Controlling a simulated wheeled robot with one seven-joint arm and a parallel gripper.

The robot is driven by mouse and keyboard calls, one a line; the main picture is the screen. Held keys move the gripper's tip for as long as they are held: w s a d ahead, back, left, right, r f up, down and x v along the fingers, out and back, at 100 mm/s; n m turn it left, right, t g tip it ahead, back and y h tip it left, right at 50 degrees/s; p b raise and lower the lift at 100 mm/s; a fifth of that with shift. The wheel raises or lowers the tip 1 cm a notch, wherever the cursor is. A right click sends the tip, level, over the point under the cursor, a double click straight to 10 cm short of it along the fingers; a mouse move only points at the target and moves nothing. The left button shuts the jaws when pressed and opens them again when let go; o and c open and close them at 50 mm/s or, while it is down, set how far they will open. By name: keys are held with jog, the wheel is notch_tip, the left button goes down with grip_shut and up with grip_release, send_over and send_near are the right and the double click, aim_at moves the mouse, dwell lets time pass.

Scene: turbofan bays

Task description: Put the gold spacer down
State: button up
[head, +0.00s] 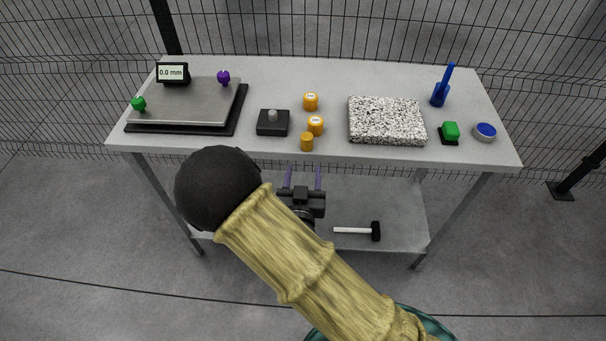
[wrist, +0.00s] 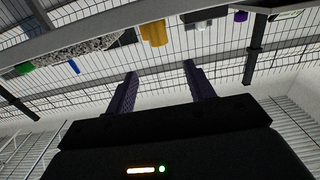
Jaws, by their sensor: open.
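The gold spacer (head: 307,142) is a small plain gold cylinder standing upright on the grey bench (head: 230,148), close to its front edge. In the wrist view a gold-orange body (wrist: 153,33) shows at the top, beyond the fingers. My gripper (head: 303,174) has its two purple fingers apart with nothing between them. It is in front of the bench edge, and in the head view its tips lie just below the spacer. The open fingers also show in the wrist view (wrist: 161,80).
Two orange labelled cylinders (head: 311,101) (head: 316,125) stand just behind the spacer. A black block with a grey knob (head: 273,122) is left; a speckled granite slab (head: 387,122) is right. A plate with a 0.0 mm display (head: 172,73) stands far left. A hammer (head: 358,231) lies on the lower shelf.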

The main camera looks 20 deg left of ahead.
jog(key=shift+d, duration=0.1)
jog(key=w+d+f+m+g+h, duration=0.1)
jog(key=w+d+m+g+h, duration=0.1)
jog(key=d+g, duration=0.3)
jog(key=w+d+m+g+h, duration=0.2)
jog(key=w+d, duration=0.1)
jog(key=d, duration=0.5)
jog(key=s+d+r+g, duration=0.3)
jog(key=s+d+g, duration=0.1)
jog(key=s+d, duration=0.3)
jog(key=s+d+r+n+g, duration=0.1)
jog(key=s+d+r+g, duration=0.2)
jog(key=s+d, duration=0.3)
jog(key=d+r, duration=0.1)
jog(key=d, duration=0.3)
jog(key=shift+s+d+r+g, duration=0.15)
jog(key=shift+s+d+g, duration=0.2)
jog(key=shift+d+g, duration=0.05)
jog(key=shift+o, duration=0.5)
jog(key=shift+c, duration=0.5)
